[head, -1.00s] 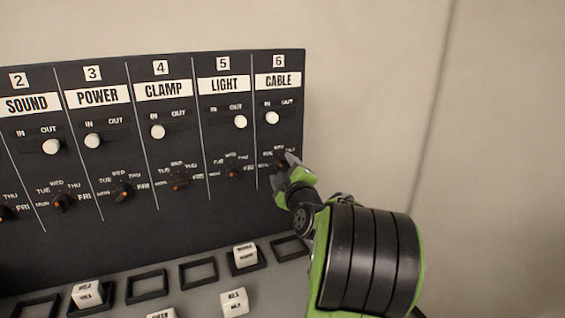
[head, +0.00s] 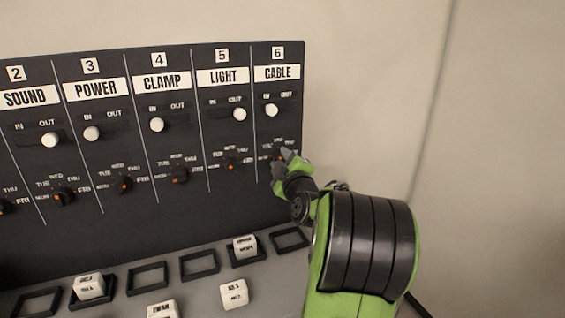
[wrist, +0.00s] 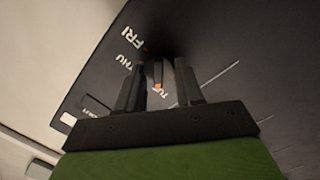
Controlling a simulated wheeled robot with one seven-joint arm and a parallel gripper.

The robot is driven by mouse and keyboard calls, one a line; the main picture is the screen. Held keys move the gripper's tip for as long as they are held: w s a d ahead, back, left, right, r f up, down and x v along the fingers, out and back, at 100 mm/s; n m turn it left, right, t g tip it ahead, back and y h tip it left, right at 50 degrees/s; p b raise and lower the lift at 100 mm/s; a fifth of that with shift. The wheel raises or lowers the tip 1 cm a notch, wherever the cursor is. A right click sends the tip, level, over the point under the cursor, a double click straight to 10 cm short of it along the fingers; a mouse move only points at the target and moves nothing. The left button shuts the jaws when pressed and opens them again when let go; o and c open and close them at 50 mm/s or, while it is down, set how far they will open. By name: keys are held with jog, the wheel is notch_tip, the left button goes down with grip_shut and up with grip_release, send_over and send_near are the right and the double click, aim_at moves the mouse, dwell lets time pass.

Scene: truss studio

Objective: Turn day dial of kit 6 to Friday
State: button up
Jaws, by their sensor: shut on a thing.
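The kit 6 panel, labelled CABLE (head: 278,73), is the rightmost column in the head view. Its day dial (head: 277,154) sits low on the column, mostly hidden by my gripper (head: 282,158). In the wrist view the dark dial (wrist: 157,72) lies between the two fingers of my gripper (wrist: 160,88), which is shut on it. THU and FRI are readable to the upper left. A small reddish mark shows beside FRI. Which day the dial points to is not certain.
The neighbouring LIGHT dial (head: 231,162) is close on the left. The white CABLE slider knob (head: 272,110) is above my gripper. Below, the grey ledge has black square frames and white blocks (head: 234,294). The wall to the right is clear.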

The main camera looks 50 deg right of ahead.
jog(key=m+b, duration=0.3)
jog(key=m, duration=0.2)
jog(key=shift+m+y, duration=0.3)
jog(key=m, duration=0.3)
jog(key=shift+d+r+b, duration=0.1)
jog(key=shift+r+b, duration=0.05)
jog(key=shift+b, duration=0.2)
jog(key=m+y, duration=0.1)
jog(key=m, duration=0.2)
jog(key=shift+s+d+m, duration=0.1)
jog(key=shift+m, duration=0.3)
jog(key=m, duration=0.3)
jog(key=shift+y, duration=0.3)
jog(key=m+p, duration=0.1)
jog(key=m, duration=0.3)
jog(key=m+p, duration=0.2)
jog(key=m, duration=0.3)
jog(key=shift+s+d+t+y, duration=0.15)
jog(key=shift+d+t+y, duration=0.05)
jog(key=shift+t+y, duration=0.2)
jog(key=shift+p, duration=0.3)
